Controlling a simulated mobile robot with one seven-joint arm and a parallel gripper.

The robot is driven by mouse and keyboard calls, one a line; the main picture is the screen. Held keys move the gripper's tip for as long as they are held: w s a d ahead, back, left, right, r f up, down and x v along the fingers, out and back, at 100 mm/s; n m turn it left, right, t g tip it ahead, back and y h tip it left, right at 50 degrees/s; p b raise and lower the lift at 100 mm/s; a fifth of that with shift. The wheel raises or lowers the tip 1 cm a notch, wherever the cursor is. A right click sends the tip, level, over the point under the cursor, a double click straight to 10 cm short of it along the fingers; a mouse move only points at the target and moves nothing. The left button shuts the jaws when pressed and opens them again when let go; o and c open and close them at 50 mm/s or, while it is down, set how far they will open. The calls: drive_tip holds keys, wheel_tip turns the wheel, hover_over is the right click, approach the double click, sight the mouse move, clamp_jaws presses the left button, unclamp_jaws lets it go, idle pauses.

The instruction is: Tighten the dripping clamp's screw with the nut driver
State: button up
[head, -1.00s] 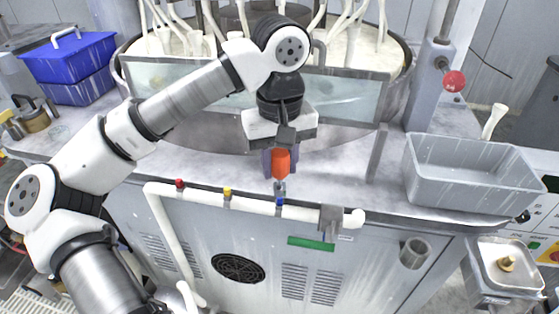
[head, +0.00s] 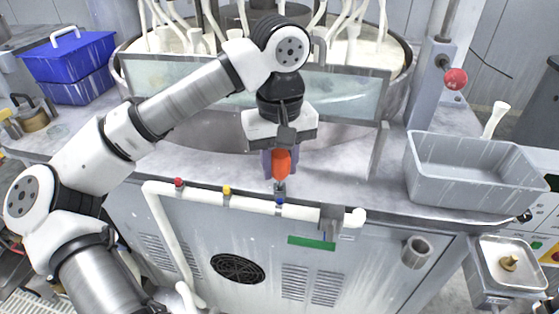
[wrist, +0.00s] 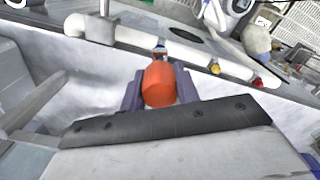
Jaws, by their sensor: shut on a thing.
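My gripper (head: 281,163) points down at the bench's front edge and is shut on the orange handle of the nut driver (head: 282,166). The handle also shows between the two purple fingers in the wrist view (wrist: 159,86). The driver's lower end is at the blue-marked clamp (head: 280,199) on the white pipe (head: 253,206); I cannot tell whether it sits on the screw. Further left on the pipe are a yellow-marked clamp (head: 227,190) and a red-marked clamp (head: 179,183). No drip can be made out at any clamp.
A grey bracket (head: 331,219) stands at the pipe's right end. A grey tub (head: 470,190) is on the bench to the right, and blue bins (head: 70,62) are at the far left. A clear splash panel (head: 345,95) and the round machine stand behind my gripper.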

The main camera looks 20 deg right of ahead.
drive_tip(key=shift+f+b, duration=0.7)
drive_tip(key=shift+f, duration=0.25)
drive_tip(key=o, duration=1.2)
drive_tip(key=shift+r, duration=0.1)
wheel_tip(320, 180, up, 14)
drive_tip(key=shift+f, duration=0.15)
drive_tip(key=shift+c, duration=0.3)
